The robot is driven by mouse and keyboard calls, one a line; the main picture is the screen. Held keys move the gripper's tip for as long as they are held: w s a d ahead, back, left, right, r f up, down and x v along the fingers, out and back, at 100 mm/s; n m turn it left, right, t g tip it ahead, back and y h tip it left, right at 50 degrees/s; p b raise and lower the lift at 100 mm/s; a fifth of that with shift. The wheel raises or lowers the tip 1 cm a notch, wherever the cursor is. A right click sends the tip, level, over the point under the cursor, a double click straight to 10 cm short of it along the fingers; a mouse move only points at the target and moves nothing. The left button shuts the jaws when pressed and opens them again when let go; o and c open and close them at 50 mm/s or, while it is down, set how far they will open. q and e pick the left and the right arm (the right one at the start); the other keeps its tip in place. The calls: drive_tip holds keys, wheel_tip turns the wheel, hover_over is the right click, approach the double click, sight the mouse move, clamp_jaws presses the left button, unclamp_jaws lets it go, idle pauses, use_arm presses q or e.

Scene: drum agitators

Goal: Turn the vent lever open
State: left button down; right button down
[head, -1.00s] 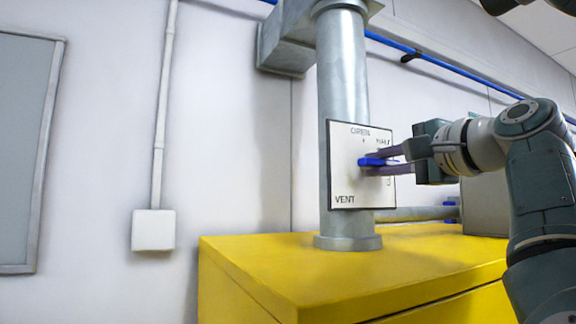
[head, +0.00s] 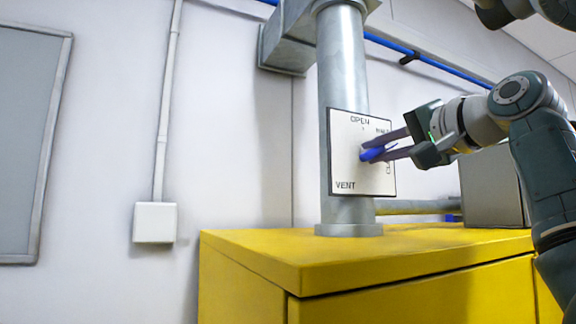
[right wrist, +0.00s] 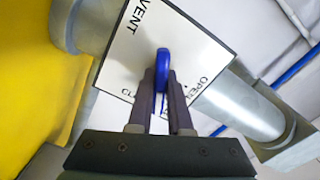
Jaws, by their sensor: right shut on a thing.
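The vent lever (head: 371,154) is a small blue handle on a white square plate (head: 347,174) fixed to the grey vertical pipe. The plate reads OPEN at top, HALF at upper right, a partly covered word beginning CL at right, and VENT at lower left. My right gripper (head: 376,150) reaches in from the right, shut on the lever. The lever points right and slightly up, below the HALF mark. In the right wrist view, the lever's rounded blue end (right wrist: 162,64) shows at the fingertips, and the fingers hide the HALF mark. My left gripper is out of view.
The pipe (head: 343,70) stands on a yellow cabinet (head: 290,250). A grey box (head: 493,190) sits on the cabinet at right, close below my right arm. A blue pipe runs along the wall behind. Free air lies left of the plate.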

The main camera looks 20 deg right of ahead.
drive_tip(key=n+b, duration=0.2)
drive_tip(key=n, duration=0.1)
drive_tip(key=shift+f+n, duration=0.15)
drive_tip(key=shift+n, duration=0.25)
drive_tip(key=n+b, duration=0.1)
drive_tip(key=n, duration=0.1)
drive_tip(key=shift+d+n, duration=0.1)
drive_tip(key=shift+n, duration=0.3)
drive_tip(key=n+b, duration=0.1)
drive_tip(key=n, duration=0.2)
drive_tip(key=shift+n, duration=1.5)
drive_tip(key=c, duration=0.8)
unclamp_jaws()
drive_tip(key=shift+c, duration=0.2)
